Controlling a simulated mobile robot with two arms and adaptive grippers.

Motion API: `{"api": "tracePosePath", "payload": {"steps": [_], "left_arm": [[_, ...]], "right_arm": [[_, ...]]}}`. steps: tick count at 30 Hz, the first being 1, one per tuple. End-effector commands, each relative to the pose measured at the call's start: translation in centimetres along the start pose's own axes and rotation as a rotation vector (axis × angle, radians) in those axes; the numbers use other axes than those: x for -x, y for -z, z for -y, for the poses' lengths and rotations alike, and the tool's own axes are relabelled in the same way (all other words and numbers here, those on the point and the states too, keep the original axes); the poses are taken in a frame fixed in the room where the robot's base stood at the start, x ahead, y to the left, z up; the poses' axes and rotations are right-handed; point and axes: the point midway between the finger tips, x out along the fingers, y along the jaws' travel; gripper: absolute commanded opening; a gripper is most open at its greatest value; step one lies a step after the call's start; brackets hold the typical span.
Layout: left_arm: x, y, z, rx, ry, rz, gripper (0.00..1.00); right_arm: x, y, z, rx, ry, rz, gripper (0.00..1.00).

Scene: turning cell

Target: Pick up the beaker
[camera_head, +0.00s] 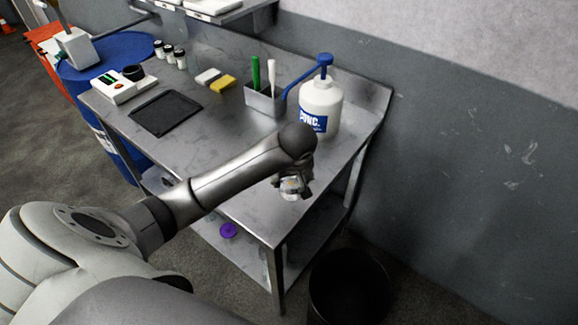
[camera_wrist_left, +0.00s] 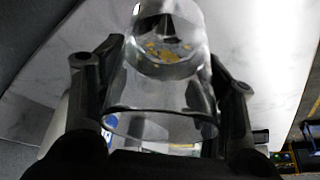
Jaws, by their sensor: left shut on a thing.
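The beaker (camera_wrist_left: 165,85) is clear glass. In the left wrist view it stands between the two dark fingers of my left gripper (camera_wrist_left: 163,95), which is shut on its sides. Some yellowish bits show at its far end. In the head view my left gripper (camera_head: 293,180) is over the front right part of the metal table (camera_head: 215,150), and the beaker (camera_head: 292,188) shows just below it, partly hidden by the gripper. Whether the beaker touches the tabletop is hard to tell. My right gripper is not in view.
A white bottle with a blue pump (camera_head: 320,105) and a metal holder (camera_head: 265,100) with upright tools stand behind my left gripper. A black tray (camera_head: 166,113) and a scale (camera_head: 122,86) are at the left. A black bin (camera_head: 348,290) stands below the table's right end.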

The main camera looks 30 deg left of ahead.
Motion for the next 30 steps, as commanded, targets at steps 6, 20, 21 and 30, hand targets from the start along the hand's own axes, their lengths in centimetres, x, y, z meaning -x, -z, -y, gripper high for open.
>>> {"api": "tracePosePath", "payload": {"steps": [6,20,21,30], "left_arm": [[0.7,-1.7,-0.1,0.001,-0.003,-0.002,0.27],[1.4,-3.2,0.0,0.001,-0.001,-0.001,0.27],[1.4,-3.3,0.0,0.001,-0.001,-0.001,0.27],[1.4,-3.3,0.0,0.001,-0.001,-0.001,0.27]], "right_arm": [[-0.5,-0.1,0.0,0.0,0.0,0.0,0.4],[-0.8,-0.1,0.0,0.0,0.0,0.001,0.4],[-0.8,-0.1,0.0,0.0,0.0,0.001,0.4],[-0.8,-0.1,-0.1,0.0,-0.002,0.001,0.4]]}}
